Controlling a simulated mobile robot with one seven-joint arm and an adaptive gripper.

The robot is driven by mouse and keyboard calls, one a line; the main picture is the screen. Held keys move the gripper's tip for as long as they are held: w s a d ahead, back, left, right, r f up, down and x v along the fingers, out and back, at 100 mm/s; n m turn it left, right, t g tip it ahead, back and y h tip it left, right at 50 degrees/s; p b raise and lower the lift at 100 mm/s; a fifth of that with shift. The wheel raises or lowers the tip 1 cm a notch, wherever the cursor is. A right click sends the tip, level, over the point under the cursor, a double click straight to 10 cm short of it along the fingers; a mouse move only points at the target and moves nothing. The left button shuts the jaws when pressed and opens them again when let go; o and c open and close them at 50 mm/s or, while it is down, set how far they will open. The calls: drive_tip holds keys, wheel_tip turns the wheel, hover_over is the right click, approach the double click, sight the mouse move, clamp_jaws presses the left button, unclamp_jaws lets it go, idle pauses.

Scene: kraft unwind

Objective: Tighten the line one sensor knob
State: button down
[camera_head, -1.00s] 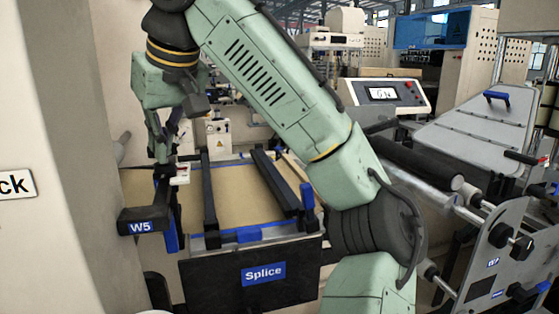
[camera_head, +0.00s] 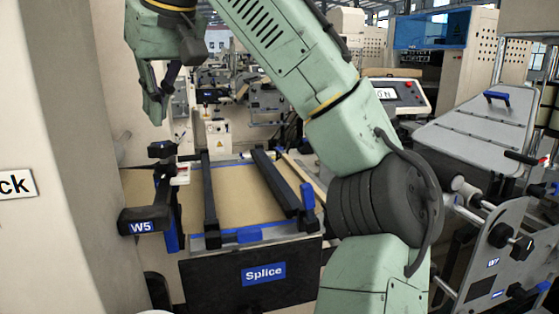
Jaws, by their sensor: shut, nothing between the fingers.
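No label for line one can be read, so I cannot tell for sure that this is the sensor knob. My gripper (camera_head: 156,118) is at the upper left, above this black part and apart from it. Its fingers are shut and point down, with nothing held.
The splice table (camera_head: 265,272) has two dark bars across its tan surface. A white wall panel (camera_head: 60,150) is close at the left. A roller frame (camera_head: 495,255) with black knobs is at the right. A control panel (camera_head: 390,95) stands behind my arm.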

sight(163, 156)
drive_tip(key=shift+w+d, duration=0.1)
wheel_tip(163, 156, down, 6)
drive_tip(key=w+d+b, duration=0.1)
drive_tip(key=b, duration=0.1)
drive_tip(key=shift+w+d, duration=0.15)
drive_tip(key=shift+d, duration=0.1)
idle(0.5)
drive_tip(key=shift+w+a+p, duration=0.3)
drive_tip(key=shift+a+p, duration=0.1)
drive_tip(key=shift+p, duration=0.1)
idle(1.0)
